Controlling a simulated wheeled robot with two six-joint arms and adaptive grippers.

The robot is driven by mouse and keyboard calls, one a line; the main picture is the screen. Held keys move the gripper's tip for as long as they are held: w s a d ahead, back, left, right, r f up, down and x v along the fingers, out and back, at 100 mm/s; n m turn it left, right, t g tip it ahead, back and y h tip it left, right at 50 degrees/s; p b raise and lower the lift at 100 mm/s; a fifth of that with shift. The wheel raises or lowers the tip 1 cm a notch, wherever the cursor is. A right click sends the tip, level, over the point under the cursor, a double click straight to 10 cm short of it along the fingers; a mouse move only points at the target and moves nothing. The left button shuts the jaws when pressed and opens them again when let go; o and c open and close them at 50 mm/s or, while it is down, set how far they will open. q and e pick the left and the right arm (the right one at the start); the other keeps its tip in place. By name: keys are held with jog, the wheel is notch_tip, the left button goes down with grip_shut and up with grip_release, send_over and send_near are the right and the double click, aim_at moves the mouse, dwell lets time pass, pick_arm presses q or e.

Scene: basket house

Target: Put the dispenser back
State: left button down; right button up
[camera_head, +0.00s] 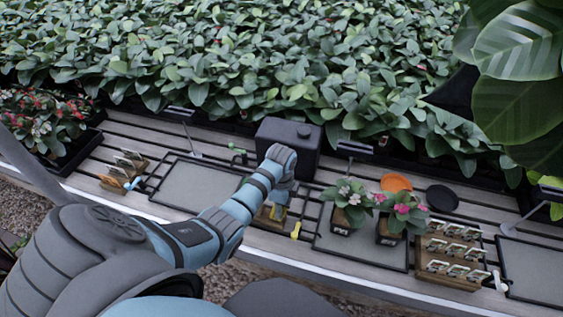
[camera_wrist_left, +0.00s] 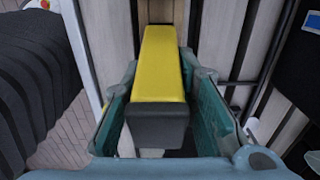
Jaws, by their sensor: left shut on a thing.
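In the left wrist view a long yellow piece with a dark grey block end (camera_wrist_left: 160,75) lies between the teal fingers of my left gripper (camera_wrist_left: 165,112). I take it to be the dispenser, but cannot be sure. My left gripper is shut on it. In the head view my left gripper (camera_head: 278,203) points down over the slatted bench, in front of a black canister (camera_head: 289,146). My own wrist hides most of the held piece there. A small yellow part (camera_head: 296,230) shows just right of the gripper. My right gripper is not in view.
Grey trays (camera_head: 195,187) lie on the slatted bench. Two flower pots (camera_head: 391,230) stand right of my gripper, with a wooden holder (camera_head: 450,255) farther right. An orange dish (camera_head: 396,183) and a black dish (camera_head: 442,198) lie behind. Dense plants fill the back.

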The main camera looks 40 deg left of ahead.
pick_arm(q)
jog(key=shift+f, duration=0.1)
dwell(0.3)
jog(key=c, duration=1.2)
grip_release()
notch_tip(320, 180, up, 8)
jog(key=shift+f, duration=0.25)
